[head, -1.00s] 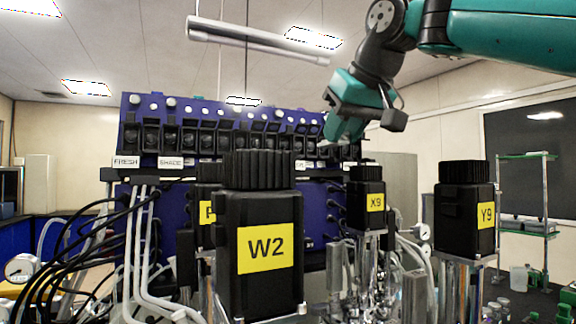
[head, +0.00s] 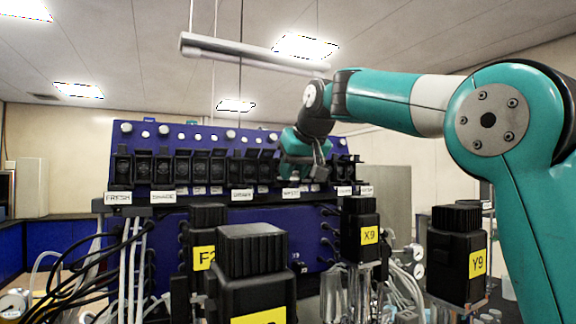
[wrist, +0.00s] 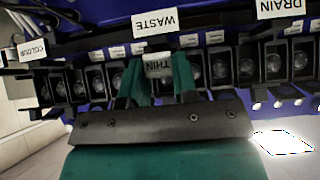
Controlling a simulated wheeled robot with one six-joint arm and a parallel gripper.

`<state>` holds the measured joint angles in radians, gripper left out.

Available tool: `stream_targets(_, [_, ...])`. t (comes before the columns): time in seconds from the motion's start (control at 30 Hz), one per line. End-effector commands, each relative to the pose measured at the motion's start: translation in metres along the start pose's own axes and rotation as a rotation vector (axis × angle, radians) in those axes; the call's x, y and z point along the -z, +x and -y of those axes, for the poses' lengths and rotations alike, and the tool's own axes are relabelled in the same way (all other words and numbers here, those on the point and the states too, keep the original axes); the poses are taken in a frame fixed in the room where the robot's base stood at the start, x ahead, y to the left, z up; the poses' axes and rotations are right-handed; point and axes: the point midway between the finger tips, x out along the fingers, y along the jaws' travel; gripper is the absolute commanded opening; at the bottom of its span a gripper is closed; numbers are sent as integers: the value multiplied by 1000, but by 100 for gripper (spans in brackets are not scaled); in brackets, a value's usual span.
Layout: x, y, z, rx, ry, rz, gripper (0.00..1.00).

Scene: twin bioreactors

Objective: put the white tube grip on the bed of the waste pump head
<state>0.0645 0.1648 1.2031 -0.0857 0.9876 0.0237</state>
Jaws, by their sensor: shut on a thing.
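My gripper (head: 318,174) is at the front of the blue pump bank, near the WASTE label (head: 291,193). The WASTE label (wrist: 155,22) shows just beyond the fingertips. The black pump heads sit in a row to both sides. The waste pump head's bed is hidden behind the gripper, and I cannot tell whether the grip touches it.
Black pump heads (head: 163,165) line the blue bank (head: 150,225). The DRAIN label (wrist: 287,8) and COLOUR label (wrist: 32,50) flank WASTE. Black motor blocks marked X9 (head: 360,235) and Y9 (head: 457,262) stand in front. Tubes and cables (head: 120,265) hang at left.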

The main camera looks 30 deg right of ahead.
Motion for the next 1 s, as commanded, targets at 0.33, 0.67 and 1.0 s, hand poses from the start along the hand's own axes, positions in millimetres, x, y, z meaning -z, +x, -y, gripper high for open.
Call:
stream_targets(0.33, [11,19,0,0,0,-1,0])
stream_targets(0.67, [8,21,0,0,0,0,41])
stream_targets(1.0, [9,20,0,0,0,0,52])
